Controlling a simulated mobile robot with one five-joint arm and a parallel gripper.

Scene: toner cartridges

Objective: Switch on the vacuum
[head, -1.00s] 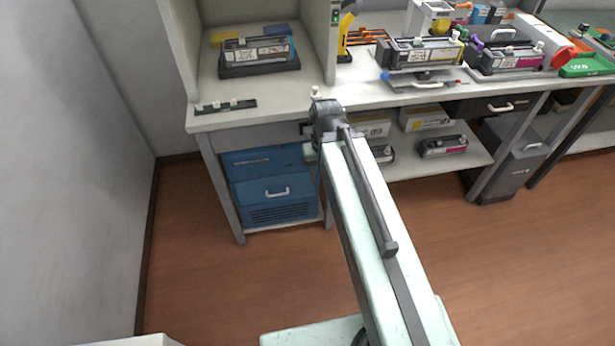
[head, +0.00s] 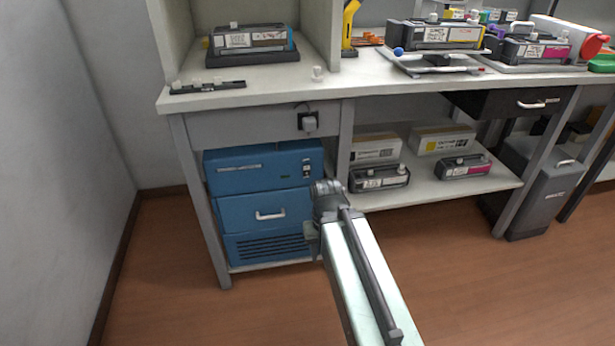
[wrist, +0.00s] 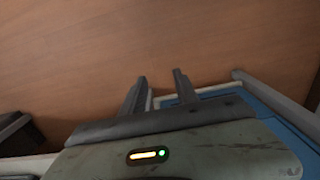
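The blue boxy unit (head: 262,180), which looks like the vacuum, stands under the left end of the bench in the head view. It has a front handle, vent slots low down and a small dark switch panel (head: 307,169) at its upper right. I cannot read the switch position. My arm's end is in front of the unit's right side, below the switch panel. The gripper fingers are mostly hidden there. In the wrist view my gripper (wrist: 158,74) has its two fingers apart with nothing between them. A blue edge (wrist: 275,118) of the unit shows at right.
A plug sits in a socket (head: 309,122) under the bench top, above the unit. A bench leg (head: 343,150) stands just right of the unit. A lower shelf (head: 425,192) with cartridges and boxes is farther right. The brown floor (head: 165,285) in front is clear.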

